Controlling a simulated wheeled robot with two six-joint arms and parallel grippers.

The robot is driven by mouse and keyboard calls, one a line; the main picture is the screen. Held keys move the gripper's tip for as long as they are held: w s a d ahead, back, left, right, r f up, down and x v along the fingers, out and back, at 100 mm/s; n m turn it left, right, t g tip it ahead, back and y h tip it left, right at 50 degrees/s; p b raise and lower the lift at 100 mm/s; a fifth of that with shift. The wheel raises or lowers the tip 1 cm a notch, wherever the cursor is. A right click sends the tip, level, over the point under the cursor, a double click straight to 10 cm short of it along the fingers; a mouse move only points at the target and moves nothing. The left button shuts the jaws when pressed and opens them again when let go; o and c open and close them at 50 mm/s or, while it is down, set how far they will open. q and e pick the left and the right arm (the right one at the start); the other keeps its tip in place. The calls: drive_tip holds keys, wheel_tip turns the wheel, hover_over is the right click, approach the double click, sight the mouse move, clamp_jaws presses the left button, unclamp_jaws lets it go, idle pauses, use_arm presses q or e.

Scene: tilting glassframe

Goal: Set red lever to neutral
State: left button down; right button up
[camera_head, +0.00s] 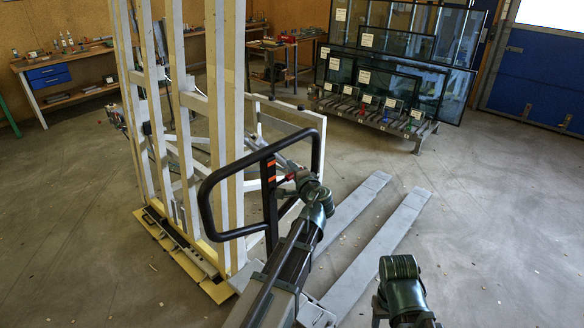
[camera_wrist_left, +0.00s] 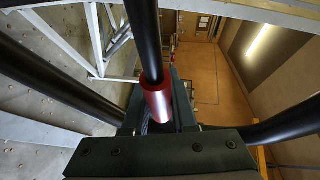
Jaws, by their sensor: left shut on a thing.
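The red lever shows in the left wrist view as a red grip (camera_wrist_left: 157,103) on a black rod, in the middle of the picture. In the head view only a small red bit of it (camera_head: 291,177) shows beside the black loop handle (camera_head: 207,205) of the pallet-truck-like frame cart. My left gripper (camera_head: 287,179) is at the lever, inside the handle loop, and is shut on the red grip. The fingertips are partly hidden by the handle and wrist. My right gripper is out of view.
The tall pale glass frame (camera_head: 225,130) stands left of the handle. Two grey forks (camera_head: 385,245) lie along the floor on the right. A rack of glass panes (camera_head: 390,125) and a workbench (camera_head: 75,85) stand farther back. Open floor lies at right.

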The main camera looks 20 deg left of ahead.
use_arm(q)
drive_tip(key=c, duration=0.7)
unclamp_jaws()
drive_tip(key=p+v, duration=0.2)
drive_tip(key=v, duration=1.2)
drive_tip(key=shift+f, duration=0.1)
drive_tip(key=s+d+f+n+g+h, duration=0.4)
drive_tip(key=s+f+g, duration=0.3)
drive_tip(key=f, duration=0.5)
drive_tip(key=s+d+f+g+h, duration=0.2)
drive_tip(key=s+d+f, duration=0.1)
drive_tip(key=s+d, duration=0.3)
drive_tip(key=s+d+f+n+g+h, duration=0.1)
drive_tip(key=s+d+f+g+h, duration=0.2)
drive_tip(key=s+d, duration=0.3)
drive_tip(key=shift+s, duration=0.8)
